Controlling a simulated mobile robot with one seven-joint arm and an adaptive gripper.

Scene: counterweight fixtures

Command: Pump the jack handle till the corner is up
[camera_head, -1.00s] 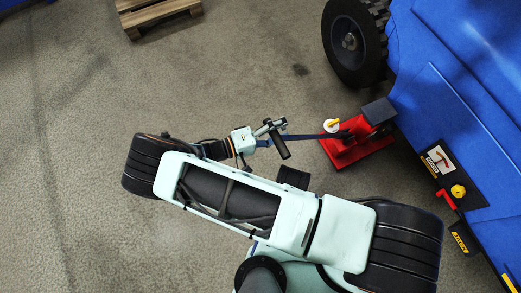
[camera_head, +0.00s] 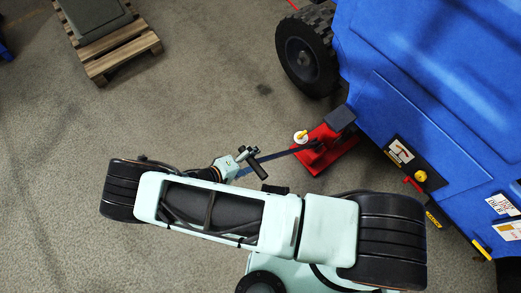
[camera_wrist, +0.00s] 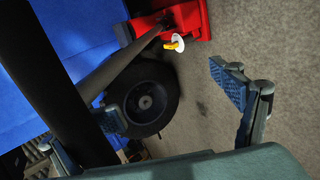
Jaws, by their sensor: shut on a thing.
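The red jack (camera_head: 331,158) stands on the floor at the near corner of the blue machine (camera_head: 420,95), with a dark grey block (camera_head: 340,118) at its machine side. A white disc with a yellow knob (camera_head: 300,136) sits on it. The long jack handle (camera_head: 285,154) runs left from the jack to my gripper (camera_head: 247,163), which is shut on it near its outer end. In the wrist view, the handle runs toward the red jack (camera_wrist: 185,17), and a thick black bar crosses the left side. My fingers' hold is partly hidden there. Whether the corner is raised cannot be told.
A black wheel (camera_head: 307,57) stands beyond the jack. A wooden pallet (camera_head: 125,52) with a grey slab lies at the upper left. The machine's side carries a gauge panel (camera_head: 400,152) and a red lever (camera_head: 413,185). The floor left of the jack is clear.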

